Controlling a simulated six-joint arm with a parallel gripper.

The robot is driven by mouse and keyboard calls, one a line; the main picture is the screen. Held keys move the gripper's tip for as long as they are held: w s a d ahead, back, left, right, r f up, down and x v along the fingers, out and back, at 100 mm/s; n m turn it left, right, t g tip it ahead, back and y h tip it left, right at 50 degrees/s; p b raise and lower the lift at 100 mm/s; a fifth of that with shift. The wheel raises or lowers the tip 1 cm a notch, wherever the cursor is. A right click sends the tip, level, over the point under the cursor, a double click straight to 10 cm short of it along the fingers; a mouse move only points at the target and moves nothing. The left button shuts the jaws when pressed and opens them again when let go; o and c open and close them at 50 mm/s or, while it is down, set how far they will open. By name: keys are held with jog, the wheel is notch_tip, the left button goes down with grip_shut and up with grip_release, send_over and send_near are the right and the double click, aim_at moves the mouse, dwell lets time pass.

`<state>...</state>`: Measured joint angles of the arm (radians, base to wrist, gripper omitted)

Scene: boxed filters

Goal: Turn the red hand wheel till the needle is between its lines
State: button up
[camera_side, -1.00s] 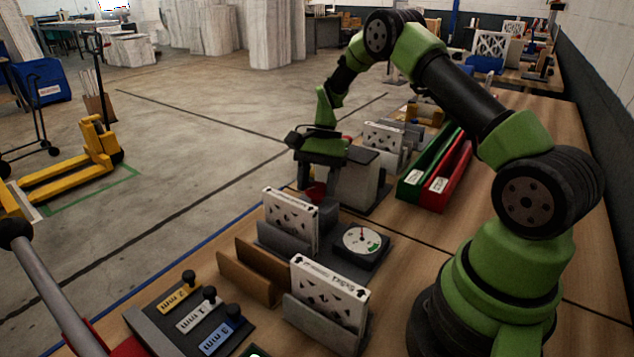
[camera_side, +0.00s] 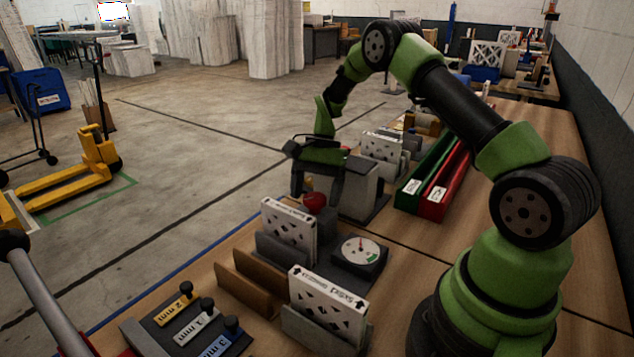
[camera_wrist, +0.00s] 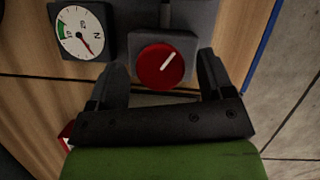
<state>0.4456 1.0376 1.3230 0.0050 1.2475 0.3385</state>
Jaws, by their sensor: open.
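The red hand wheel (camera_wrist: 165,66) has a white mark and sits on a grey block; it also shows in the side view (camera_side: 315,202). My gripper (camera_wrist: 162,64) is open, its fingers apart on either side of the wheel in the wrist view. In the side view my gripper (camera_side: 316,188) is just above and behind the wheel; I cannot tell whether a finger touches it. The gauge (camera_wrist: 82,32) has a white face, a green band and a red needle. The needle points away from the green band. The gauge also shows in the side view (camera_side: 361,250).
White boxed filters stand in holders beside the wheel (camera_side: 289,232) and near the front (camera_side: 328,299). A grey block (camera_side: 357,190) stands behind the gripper. A green bin (camera_side: 424,179) and a red bin (camera_side: 443,190) lie to the right. Wooden bench shows right of the gauge.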

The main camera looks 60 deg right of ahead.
jog(key=v, duration=0.9)
jog(key=shift+r, duration=0.35)
notch_tip(320, 180, up, 8)
jog(key=n+t+h, duration=0.1)
jog(key=n, duration=0.2)
send_over(315, 200)
jog(key=s+a+r+n+t+h, duration=0.1)
jog(key=s+a+r+n+t, duration=0.2)
jog(key=s+a+r, duration=0.3)
jog(key=s+a+n+t, duration=0.4)
jog(key=s+a+n, duration=0.1)
jog(key=s, duration=0.8)
jog(key=shift+a, duration=0.55)
